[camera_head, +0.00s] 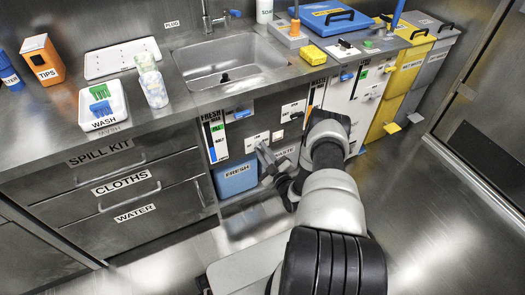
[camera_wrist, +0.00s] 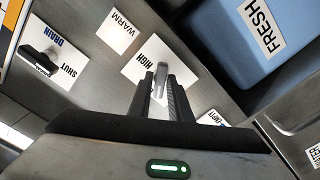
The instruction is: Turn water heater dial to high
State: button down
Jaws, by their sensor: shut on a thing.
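My gripper (camera_wrist: 160,90) is shut on a small grey lever-like knob, the dial (camera_wrist: 158,72), which shows between its fingertips in the wrist view. The dial sits over a white plate marked HIGH (camera_wrist: 143,66), upside down in this view. A separate WARM label (camera_wrist: 118,28) lies up and to the left of it. The fingers hide much of the dial, so I cannot tell its exact setting. In the head view my gripper (camera_head: 266,160) is low at the grey cabinet panel under the sink, and the dial is hard to make out there.
A black handle (camera_wrist: 40,62) on a DRAIN/SHUT plate is left of my gripper in the wrist view. The blue FRESH tank (camera_wrist: 290,30) is to the right. In the head view, the sink (camera_head: 225,62) is above and yellow bins (camera_head: 405,80) stand right. Open floor lies in front.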

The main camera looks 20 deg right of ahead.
jog(key=m, duration=0.7)
jog(key=shift+w+r, duration=0.1)
jog(key=shift+w, duration=0.05)
jog(key=m, duration=0.6)
jog(key=shift+m, duration=0.4)
jog(key=m, duration=0.5)
jog(key=shift+m, duration=0.3)
jog(key=m, duration=0.5)
jog(key=shift+m, duration=0.3)
jog(key=c, duration=1.8)
grip_release()
jog(key=shift+c, duration=0.2)
jog(key=shift+o, duration=0.4)
